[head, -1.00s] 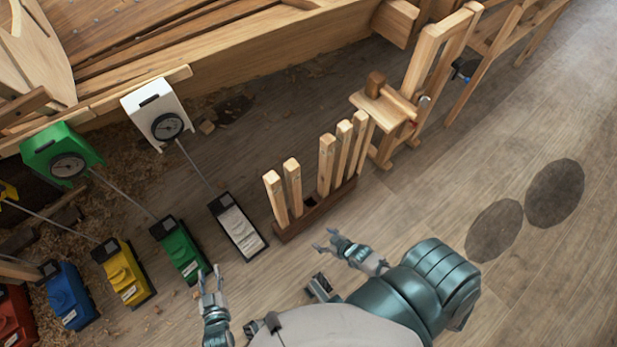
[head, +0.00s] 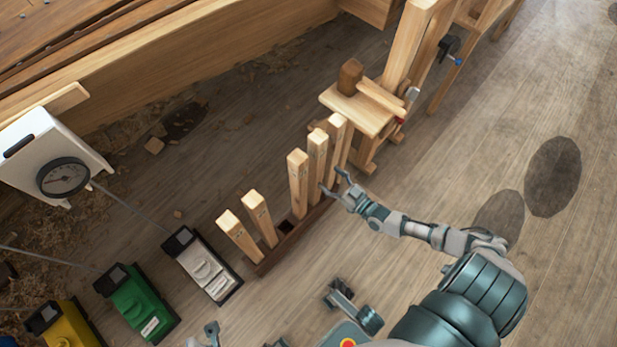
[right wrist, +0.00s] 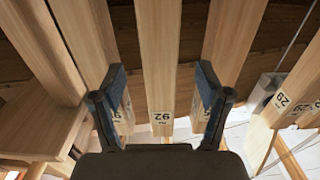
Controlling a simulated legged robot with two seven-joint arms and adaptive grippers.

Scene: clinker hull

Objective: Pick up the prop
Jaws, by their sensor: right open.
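Several tall pale wooden props stand upright in a dark wooden rack (head: 288,248). My right gripper (head: 333,181) is open and empty beside the rack's right-hand group of props. In the right wrist view, the open fingers of my right gripper (right wrist: 161,78) point at the middle prop (right wrist: 158,60), which lies between them in the picture; contact cannot be told. This prop appears to be the middle one of the group in the head view (head: 317,160). It bears a small number label. My left gripper (head: 210,335) is mostly cut off at the bottom edge.
Neighbouring props stand close on both sides, one at the left (head: 297,185). A wooden bench (head: 358,108) stands just beyond the rack. White (head: 206,268), green (head: 138,303) and yellow (head: 65,325) boxes lie left. Floor at right is clear.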

